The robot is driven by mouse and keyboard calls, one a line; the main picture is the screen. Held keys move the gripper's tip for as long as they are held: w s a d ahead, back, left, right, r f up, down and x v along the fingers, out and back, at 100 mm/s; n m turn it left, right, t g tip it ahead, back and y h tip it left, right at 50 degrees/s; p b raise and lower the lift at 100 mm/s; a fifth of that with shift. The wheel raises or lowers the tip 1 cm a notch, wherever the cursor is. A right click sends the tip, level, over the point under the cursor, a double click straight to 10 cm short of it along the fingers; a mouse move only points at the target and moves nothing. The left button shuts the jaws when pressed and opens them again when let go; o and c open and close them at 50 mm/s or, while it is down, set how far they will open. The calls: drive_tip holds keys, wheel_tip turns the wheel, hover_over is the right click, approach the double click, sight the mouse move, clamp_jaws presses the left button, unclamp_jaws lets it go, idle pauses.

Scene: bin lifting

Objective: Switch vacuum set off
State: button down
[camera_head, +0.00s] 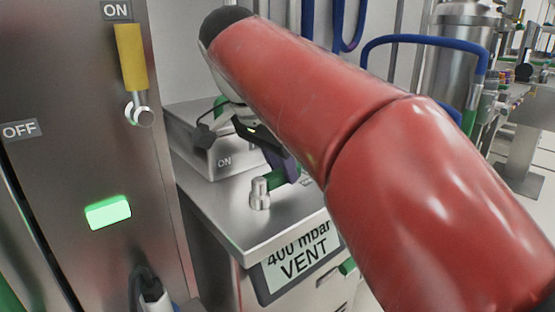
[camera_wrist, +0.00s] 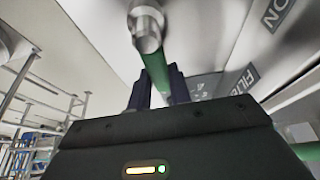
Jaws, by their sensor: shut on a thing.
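A steel cabinet (camera_head: 235,215) has a "400 mbar VENT" label (camera_head: 300,260) on its front. On its top stands a metal valve stem (camera_head: 260,192) with a green handle (camera_head: 284,179). My gripper (camera_head: 278,160) is at the handle, mostly hidden behind my red arm. In the wrist view the green handle (camera_wrist: 152,62) runs from the round metal stem (camera_wrist: 147,30) to between the two dark fingers of my gripper (camera_wrist: 159,82), which are shut on it. A steel box marked "ON" (camera_head: 205,150) sits behind the valve.
A tall steel panel (camera_head: 70,130) at the left carries a yellow handle (camera_head: 132,57) by an "ON" label, an "OFF" label (camera_head: 20,130) and a lit green light (camera_head: 108,212). A blue hose (camera_head: 420,40) and a steel vessel (camera_head: 455,65) stand behind my arm. The bright aisle is at the right.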

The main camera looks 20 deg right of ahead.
sight(268, 176)
drive_tip(key=shift+s+m, duration=0.1)
drive_tip(key=shift+m, duration=0.2)
drive_tip(key=c, duration=1.3)
unclamp_jaws()
drive_tip(key=shift+r, duration=0.1)
drive_tip(key=p+v, duration=0.1)
drive_tip(key=v, duration=0.6)
drive_tip(key=shift+a+r+p, duration=0.1)
drive_tip(key=shift+r+p, duration=0.25)
drive_tip(key=shift+p, duration=0.05)
drive_tip(key=shift+s, duration=0.1)
